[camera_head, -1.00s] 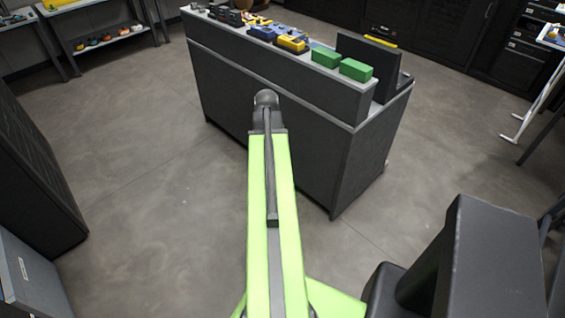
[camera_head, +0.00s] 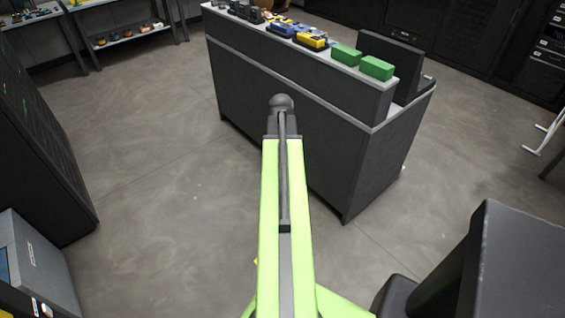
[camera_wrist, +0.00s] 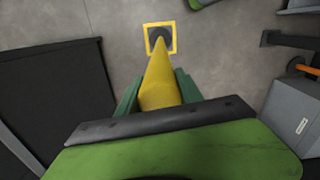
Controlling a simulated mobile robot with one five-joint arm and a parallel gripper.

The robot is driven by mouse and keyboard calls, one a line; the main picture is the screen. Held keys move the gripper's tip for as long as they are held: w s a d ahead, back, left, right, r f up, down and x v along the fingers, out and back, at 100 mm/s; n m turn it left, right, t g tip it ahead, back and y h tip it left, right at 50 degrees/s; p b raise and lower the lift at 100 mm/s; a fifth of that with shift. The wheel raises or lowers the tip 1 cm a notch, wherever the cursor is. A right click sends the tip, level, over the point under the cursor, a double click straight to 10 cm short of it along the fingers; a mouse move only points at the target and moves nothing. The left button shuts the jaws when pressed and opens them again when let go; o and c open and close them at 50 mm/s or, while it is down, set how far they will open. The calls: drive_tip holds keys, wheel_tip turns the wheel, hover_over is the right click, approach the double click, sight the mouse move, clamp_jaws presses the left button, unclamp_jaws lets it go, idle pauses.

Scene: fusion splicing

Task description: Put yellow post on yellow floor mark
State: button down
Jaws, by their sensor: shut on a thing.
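The yellow post (camera_wrist: 160,72) shows in the wrist view, seen from above along its length. My gripper (camera_wrist: 158,92) is shut on it, with a green finger on each side. The yellow floor mark (camera_wrist: 146,40) is a square outline at the top centre of the wrist view. The post's dark round base (camera_wrist: 161,34) appears inside that outline. I cannot tell whether the base touches the floor. In the head view, my arm hides the post and gripper; only a small yellow bit (camera_head: 256,262) shows beside the arm, too little to identify.
A dark counter (camera_head: 290,110) with green boxes (camera_head: 376,67) and small devices stands ahead. A dark cabinet (camera_head: 40,150) and a grey machine (camera_head: 40,265) stand at the left. In the wrist view, a black cabinet (camera_wrist: 55,95) is at left. Open floor (camera_head: 150,190) lies between.

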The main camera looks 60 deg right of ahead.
drive_tip(key=c, duration=0.8)
unclamp_jaws()
drive_tip(key=shift+o, duration=0.2)
drive_tip(key=shift+r, duration=0.1)
wheel_tip(320, 180, up, 12)
drive_tip(key=p, duration=1.2)
drive_tip(key=shift+w+r+p, duration=0.1)
drive_tip(key=shift+r+p, duration=0.05)
drive_tip(key=shift+p, duration=0.15)
